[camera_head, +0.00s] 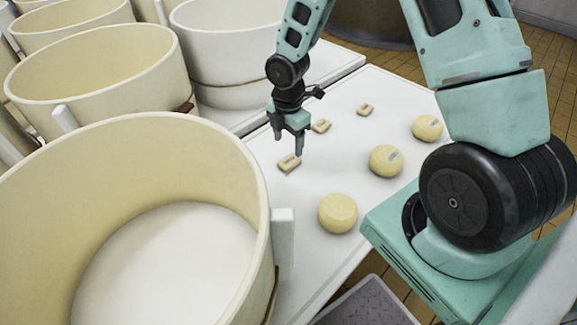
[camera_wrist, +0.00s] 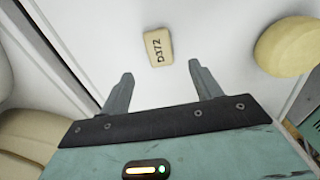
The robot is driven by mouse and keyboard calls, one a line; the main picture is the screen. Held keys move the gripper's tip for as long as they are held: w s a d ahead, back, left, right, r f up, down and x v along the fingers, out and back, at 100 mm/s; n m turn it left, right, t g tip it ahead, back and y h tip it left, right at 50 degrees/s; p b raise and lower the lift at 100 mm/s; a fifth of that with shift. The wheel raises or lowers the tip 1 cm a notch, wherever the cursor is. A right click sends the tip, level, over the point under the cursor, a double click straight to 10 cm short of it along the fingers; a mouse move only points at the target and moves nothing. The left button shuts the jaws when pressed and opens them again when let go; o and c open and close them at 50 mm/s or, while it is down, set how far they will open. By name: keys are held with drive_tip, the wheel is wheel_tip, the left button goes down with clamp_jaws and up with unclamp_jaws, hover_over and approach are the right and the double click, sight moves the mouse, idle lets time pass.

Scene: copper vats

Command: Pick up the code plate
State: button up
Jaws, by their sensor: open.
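A small beige code plate (camera_head: 289,163) lies flat on the white table, just below my gripper (camera_head: 288,145) in the head view. In the wrist view a plate marked D372 (camera_wrist: 158,46) lies ahead of the fingertips, roughly centred between them. My gripper, seen in the wrist view too (camera_wrist: 160,75), is open and empty, with its fingers pointing down and apart from the plate. Two similar small plates, one nearer (camera_head: 320,125) and one farther (camera_head: 365,109), lie behind; their markings are too small to read.
Three round pale-yellow cheeses, front (camera_head: 337,212), middle (camera_head: 386,160) and back (camera_head: 427,127), sit along the right of the white table (camera_head: 340,83). One cheese shows in the wrist view (camera_wrist: 290,45). Large cream vats, including a near one (camera_head: 130,140), crowd the left.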

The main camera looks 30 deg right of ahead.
sight(289, 160)
drive_tip(key=shift+w+d+f+b, duration=0.15)
drive_tip(key=shift+f+b, duration=0.35)
drive_tip(key=shift+f, duration=1.3)
drive_tip(key=shift+s+d+f+b, duration=0.1)
drive_tip(key=shift+f+b, duration=0.4)
drive_tip(key=shift+f, duration=1.25)
drive_tip(key=c, duration=1.1)
